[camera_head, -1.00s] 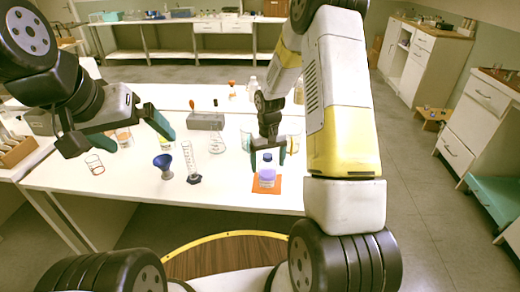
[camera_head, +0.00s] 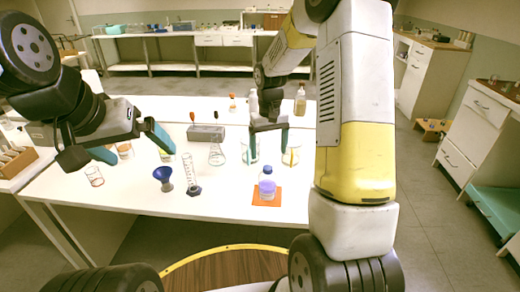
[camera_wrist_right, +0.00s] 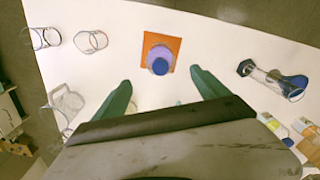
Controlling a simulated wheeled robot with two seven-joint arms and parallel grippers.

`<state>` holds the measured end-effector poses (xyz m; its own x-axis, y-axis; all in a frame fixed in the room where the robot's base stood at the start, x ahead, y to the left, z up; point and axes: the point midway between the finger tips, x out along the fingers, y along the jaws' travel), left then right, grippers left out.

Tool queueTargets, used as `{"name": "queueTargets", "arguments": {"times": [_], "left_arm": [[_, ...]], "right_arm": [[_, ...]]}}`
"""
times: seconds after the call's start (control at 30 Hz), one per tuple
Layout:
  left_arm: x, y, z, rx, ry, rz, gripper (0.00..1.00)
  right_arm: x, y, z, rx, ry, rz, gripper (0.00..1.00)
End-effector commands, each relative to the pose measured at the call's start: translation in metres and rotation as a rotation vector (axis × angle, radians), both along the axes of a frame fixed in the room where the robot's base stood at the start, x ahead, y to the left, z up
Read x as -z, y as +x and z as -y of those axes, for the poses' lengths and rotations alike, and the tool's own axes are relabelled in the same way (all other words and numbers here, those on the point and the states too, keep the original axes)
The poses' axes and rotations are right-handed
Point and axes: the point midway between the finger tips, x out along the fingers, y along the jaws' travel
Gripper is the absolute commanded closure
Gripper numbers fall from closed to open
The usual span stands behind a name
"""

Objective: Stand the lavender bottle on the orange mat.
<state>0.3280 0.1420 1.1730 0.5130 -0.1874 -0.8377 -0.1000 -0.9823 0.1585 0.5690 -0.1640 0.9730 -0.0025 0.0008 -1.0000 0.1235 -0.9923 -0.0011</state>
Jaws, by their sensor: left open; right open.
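The lavender bottle (camera_head: 267,186), with a blue cap, stands upright on the orange mat (camera_head: 267,200) near the table's front edge. In the right wrist view the bottle (camera_wrist_right: 160,58) is seen from above, and orange mat (camera_wrist_right: 176,43) shows around it. My right gripper (camera_head: 268,157) is open and empty, behind the bottle and apart from it. Its two green fingers also show in the right wrist view (camera_wrist_right: 160,92), with the bottle beyond them. My left gripper (camera_head: 134,148) is open and empty over the left part of the table.
A blue funnel (camera_head: 163,175) and a glass cylinder (camera_head: 191,175) stand left of the mat. Beakers (camera_head: 292,155) stand behind the mat, near my right gripper. A grey block (camera_head: 206,133) and a flask (camera_head: 217,153) stand further back.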

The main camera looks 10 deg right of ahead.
Motion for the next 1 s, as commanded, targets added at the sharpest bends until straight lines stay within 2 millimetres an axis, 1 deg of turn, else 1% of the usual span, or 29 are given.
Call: {"name": "queueTargets", "arguments": {"times": [0.07, 0.17, 0.27, 0.3, 0.37, 0.4, 0.47, 0.5, 0.57, 0.6, 0.67, 0.7, 0.8, 0.9, 1.0], "left_arm": [[0.000, 0.000, 0.000, 0.000, 0.000, 0.000, 0.00], [0.000, 0.000, 0.000, 0.000, 0.000, 0.000, 0.00], [0.000, 0.000, 0.000, 0.000, 0.000, 0.000, 0.00], [0.000, 0.000, 0.000, 0.000, 0.000, 0.000, 0.00], [0.000, 0.000, 0.000, 0.000, 0.000, 0.000, 0.00], [0.000, 0.000, 0.000, 0.000, 0.000, 0.000, 0.00], [0.000, 0.000, 0.000, 0.000, 0.000, 0.000, 0.00], [0.000, 0.000, 0.000, 0.000, 0.000, 0.000, 0.00], [0.000, 0.000, 0.000, 0.000, 0.000, 0.000, 0.00], [0.000, 0.000, 0.000, 0.000, 0.000, 0.000, 0.00], [0.000, 0.000, 0.000, 0.000, 0.000, 0.000, 0.00], [0.000, 0.000, 0.000, 0.000, 0.000, 0.000, 0.00], [0.000, 0.000, 0.000, 0.000, 0.000, 0.000, 0.00], [0.000, 0.000, 0.000, 0.000, 0.000, 0.000, 0.00], [0.000, 0.000, 0.000, 0.000, 0.000, 0.000, 0.00]], "right_arm": [[-0.008, 0.000, 0.000, 0.000, 0.001, 0.005, 0.16], [-0.025, -0.007, 0.000, 0.003, 0.005, 0.026, 0.16], [-0.057, -0.022, -0.001, 0.010, 0.017, 0.074, 0.16], [-0.072, -0.031, -0.002, 0.014, 0.024, 0.100, 0.16], [-0.096, -0.048, -0.003, 0.020, 0.037, 0.142, 0.16], [-0.111, -0.061, -0.004, 0.025, 0.047, 0.169, 0.16], [-0.131, -0.080, -0.005, 0.031, 0.062, 0.212, 0.16], [-0.143, -0.094, -0.007, 0.036, 0.073, 0.239, 0.16], [-0.159, -0.114, -0.008, 0.040, 0.089, 0.281, 0.16], [-0.168, -0.128, -0.010, 0.045, 0.102, 0.309, 0.16], [-0.179, -0.149, -0.011, 0.050, 0.119, 0.351, 0.16], [-0.185, -0.163, -0.013, 0.054, 0.133, 0.378, 0.16], [-0.195, -0.194, -0.016, 0.060, 0.163, 0.441, 0.16], [-0.199, -0.218, -0.019, 0.064, 0.188, 0.488, 0.16], [-0.200, -0.233, -0.021, 0.066, 0.206, 0.520, 0.16]]}}
